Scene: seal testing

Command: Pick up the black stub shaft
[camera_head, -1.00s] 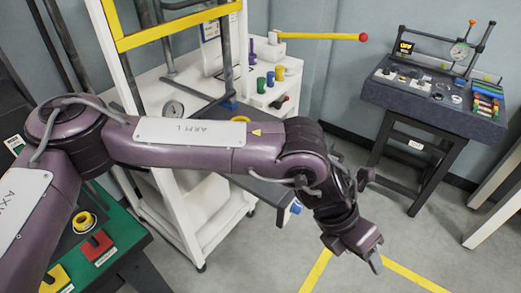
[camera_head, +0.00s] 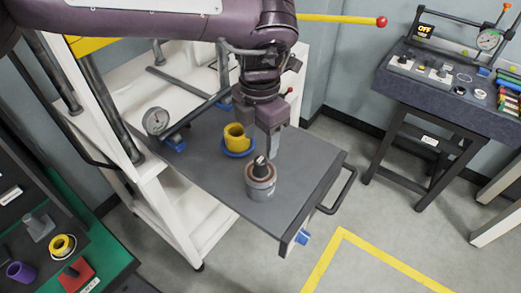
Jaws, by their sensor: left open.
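The holder stands on a dark grey pull-out shelf (camera_head: 215,190). My left gripper (camera_head: 260,135) points down just above and behind the shaft, with one finger near its upper right. It is open with nothing seen between its fingers. I cannot tell whether a finger touches the shaft. My right gripper is not in view.
A yellow cup-like part on a blue base (camera_head: 237,145) stands close behind the holder. A gauge (camera_head: 157,121) is at the shelf's left, and a black handle (camera_head: 340,191) at its right. A green-edged bench (camera_head: 100,240) is at lower left, a test bench (camera_head: 440,90) at right.

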